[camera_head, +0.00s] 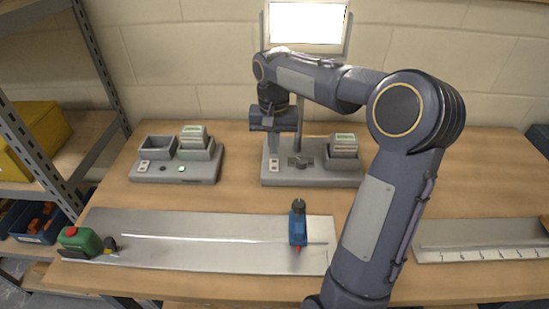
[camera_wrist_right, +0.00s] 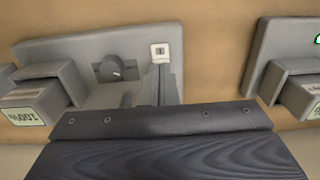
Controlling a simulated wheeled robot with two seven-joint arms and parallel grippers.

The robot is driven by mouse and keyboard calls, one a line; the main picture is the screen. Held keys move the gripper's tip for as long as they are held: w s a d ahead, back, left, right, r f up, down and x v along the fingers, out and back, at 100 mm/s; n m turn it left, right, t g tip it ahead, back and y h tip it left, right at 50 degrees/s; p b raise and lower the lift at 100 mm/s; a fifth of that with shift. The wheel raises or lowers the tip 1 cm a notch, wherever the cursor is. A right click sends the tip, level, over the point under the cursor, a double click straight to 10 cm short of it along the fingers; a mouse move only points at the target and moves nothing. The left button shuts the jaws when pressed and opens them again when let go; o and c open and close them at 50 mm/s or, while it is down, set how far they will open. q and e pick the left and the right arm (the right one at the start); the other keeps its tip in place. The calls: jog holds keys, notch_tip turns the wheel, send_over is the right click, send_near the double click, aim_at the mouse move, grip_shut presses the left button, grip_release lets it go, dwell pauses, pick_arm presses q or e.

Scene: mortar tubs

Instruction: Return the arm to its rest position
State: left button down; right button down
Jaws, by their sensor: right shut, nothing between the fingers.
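My right arm reaches over the wooden bench in the head view, and its gripper (camera_head: 273,146) points down at the middle grey station (camera_head: 310,178). The gripper is shut and empty, just above or at the station's white switch (camera_head: 273,164). In the wrist view the gripper (camera_wrist_right: 155,98) is partly hidden by its dark body, close to the white switch (camera_wrist_right: 160,52) and a dark round knob (camera_wrist_right: 115,68). I cannot tell whether the fingertips touch the switch. My left gripper is not in view.
A marked strip (camera_head: 480,240) lies right. A screen (camera_head: 307,22) stands behind. Shelving is at left.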

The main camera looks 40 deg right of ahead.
jog(key=shift+r+p, duration=0.45)
jog(key=shift+r, duration=0.35)
jog(key=s+a+f+n+t+y, duration=0.2)
jog(key=s+a+n+t, duration=0.3)
jog(key=s+a, duration=1.1)
jog(key=s+n+y, duration=0.1)
jog(key=s, duration=0.4)
jog(key=shift+a+f+t+y, duration=0.2)
jog(key=shift+a+t+y, duration=0.1)
jog(key=shift+a+y, duration=0.1)
